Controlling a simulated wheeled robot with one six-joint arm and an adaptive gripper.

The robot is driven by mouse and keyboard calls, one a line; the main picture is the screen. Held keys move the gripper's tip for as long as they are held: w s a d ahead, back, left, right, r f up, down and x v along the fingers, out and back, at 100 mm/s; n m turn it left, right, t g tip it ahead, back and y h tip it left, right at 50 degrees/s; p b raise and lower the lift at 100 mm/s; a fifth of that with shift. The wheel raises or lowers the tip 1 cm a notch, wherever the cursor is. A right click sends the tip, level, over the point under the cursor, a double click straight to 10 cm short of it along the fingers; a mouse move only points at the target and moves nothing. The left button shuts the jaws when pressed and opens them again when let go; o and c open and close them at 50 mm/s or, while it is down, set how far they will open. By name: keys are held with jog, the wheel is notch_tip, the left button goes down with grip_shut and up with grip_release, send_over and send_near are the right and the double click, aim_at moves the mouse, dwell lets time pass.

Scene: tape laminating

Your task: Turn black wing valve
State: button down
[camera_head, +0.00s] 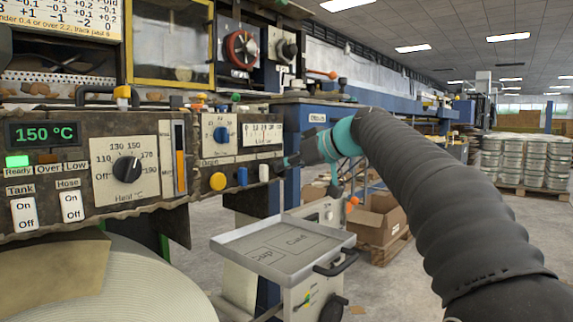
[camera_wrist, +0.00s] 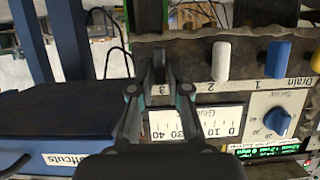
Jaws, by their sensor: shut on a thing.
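The black wing valve (camera_wrist: 159,61) is at the position marked 3 on the panel's valve row, mostly hidden by the fingers. My gripper (camera_wrist: 160,78) is shut on it, with one dark finger on each side. In the head view, my gripper (camera_head: 290,162) reaches the right end of the panel from the right, and the black valve cannot be made out clearly there. The white wing valve (camera_wrist: 221,60) and the blue wing valve (camera_wrist: 277,58) stand beside it at 2 and 1, both upright in the wrist view.
A yellow knob (camera_head: 218,181) sits left of the valves. A gauge (camera_head: 263,135) and a blue dial (camera_head: 221,134) are just above them. A blue offcuts bin (camera_wrist: 60,120) is close beside my gripper. A grey tray (camera_head: 229,239) stands below.

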jog(key=shift+w+d+f+m+g+y+p, duration=0.2)
jog(key=shift+m+g+y+p, duration=0.6)
jog(key=shift+m, duration=1.4)
jog(key=shift+w+d+f+m+g+y+p, duration=0.2)
jog(key=shift+m+y+p, duration=1.1)
jog(key=shift+m, duration=0.9)
jog(key=shift+w+f+m+g+y+p, duration=0.25)
jog(key=shift+m+g+y+p, duration=0.7)
jog(key=shift+m, duration=1.25)
jog(key=shift+s+y, duration=0.15)
jog(key=shift+y, duration=0.1)
jog(key=c, duration=1.2)
grip_release()
